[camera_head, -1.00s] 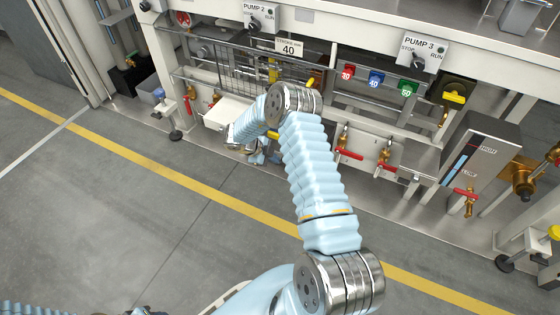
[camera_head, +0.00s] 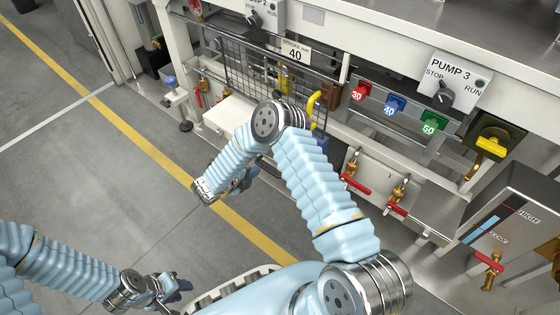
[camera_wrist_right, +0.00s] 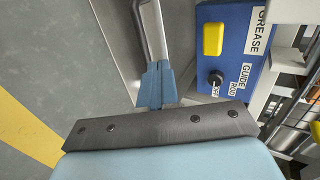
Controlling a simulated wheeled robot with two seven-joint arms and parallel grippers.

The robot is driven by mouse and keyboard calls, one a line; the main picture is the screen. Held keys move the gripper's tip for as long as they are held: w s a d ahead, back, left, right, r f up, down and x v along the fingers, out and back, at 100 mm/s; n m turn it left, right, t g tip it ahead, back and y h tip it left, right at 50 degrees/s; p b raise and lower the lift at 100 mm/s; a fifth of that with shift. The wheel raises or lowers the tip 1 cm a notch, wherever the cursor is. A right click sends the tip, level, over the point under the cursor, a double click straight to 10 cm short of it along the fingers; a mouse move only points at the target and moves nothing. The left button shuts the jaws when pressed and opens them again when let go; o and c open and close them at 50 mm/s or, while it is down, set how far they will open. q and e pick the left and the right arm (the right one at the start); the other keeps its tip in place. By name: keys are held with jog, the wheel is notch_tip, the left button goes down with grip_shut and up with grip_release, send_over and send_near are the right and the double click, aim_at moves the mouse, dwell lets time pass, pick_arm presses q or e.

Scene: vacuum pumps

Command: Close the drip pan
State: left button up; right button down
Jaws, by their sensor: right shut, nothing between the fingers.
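A pale box-like pan (camera_head: 232,114), which looks like the drip pan, juts out low under the PUMP 2 station in the head view. My right forearm is in front of part of it. My right gripper (camera_head: 243,181) hangs over the floor in front of the pump line. In the right wrist view its fingers (camera_wrist_right: 157,84) are together with nothing between them. A pale panel (camera_wrist_right: 112,45) with a dark bar lies just past the fingertips; contact cannot be told. My left gripper (camera_head: 172,288) is low at the left over the floor, and its fingers are unclear.
A blue GREASE box (camera_wrist_right: 225,48) with a yellow button and black knob is right of the fingers. A wire guard (camera_head: 240,70) stands above the pan. Red-handled valves (camera_head: 354,183) are to the right. Floor at left is clear.

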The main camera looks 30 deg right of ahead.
jog(key=b+x, duration=0.2)
jog(key=x, duration=0.7)
jog(key=shift+w+d+f, duration=0.15)
jog(key=shift+d+f, duration=0.05)
jog(key=shift+d, duration=0.1)
